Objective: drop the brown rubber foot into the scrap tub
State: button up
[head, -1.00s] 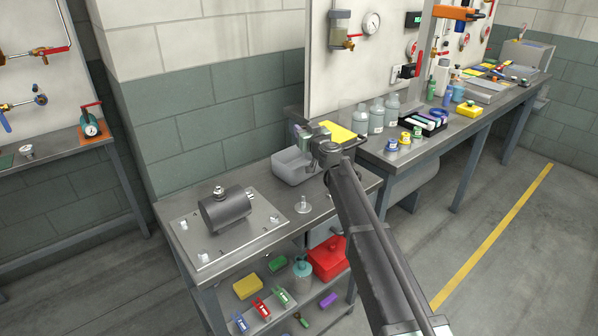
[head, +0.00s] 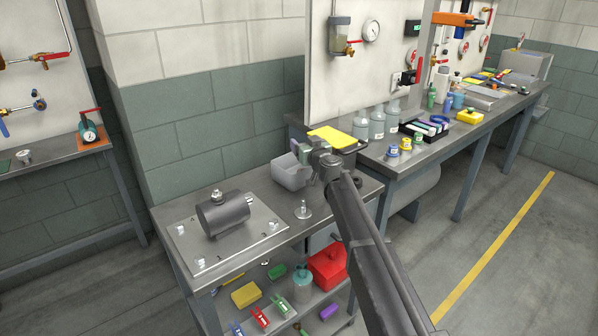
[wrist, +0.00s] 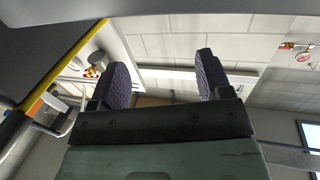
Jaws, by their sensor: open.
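I cannot make out a brown rubber foot. A dark round thing (head: 361,181) shows on the bench right of my arm, too small to identify.
A dark pump body (head: 224,214) sits on a metal plate at the bench's left. A silver disc with a stem (head: 303,211) stands in front of the tub.

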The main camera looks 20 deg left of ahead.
jog(key=v, duration=1)
jog(key=shift+s+d, duration=0.2)
jog(key=shift+d, duration=0.05)
jog(key=s+f+g, duration=0.2)
jog(key=s+g, duration=0.1)
jog(key=s, duration=0.1)
jog(key=s+d+f+g, duration=0.1)
jog(key=s+f+g, duration=0.1)
jog(key=s, duration=0.2)
jog(key=s+d+f+g+p, duration=0.1)
jog(key=s+f+g, duration=0.1)
jog(key=s+g, duration=0.1)
jog(key=shift+s+d+g, duration=0.2)
jog(key=shift+s+g, duration=0.1)
jog(key=shift+s, duration=0.45)
jog(key=s+d+f+m+g+h+p, duration=0.1)
jog(key=s+d, duration=0.5)
jog(key=d, duration=0.6)
jog(key=s+d+f+m+g+h+p, duration=0.1)
jog(key=s+d+h, duration=0.5)
jog(key=d, duration=0.7)
jog(key=s+d+f+m+g+h+p, duration=0.1)
jog(key=s+d+m+h+p, duration=0.4)
jog(key=d, duration=0.8)
jog(key=shift+s+f+m+g, duration=0.15)
jog(key=shift+s+m+g, duration=0.6)
jog(key=shift+m+g, duration=0.05)
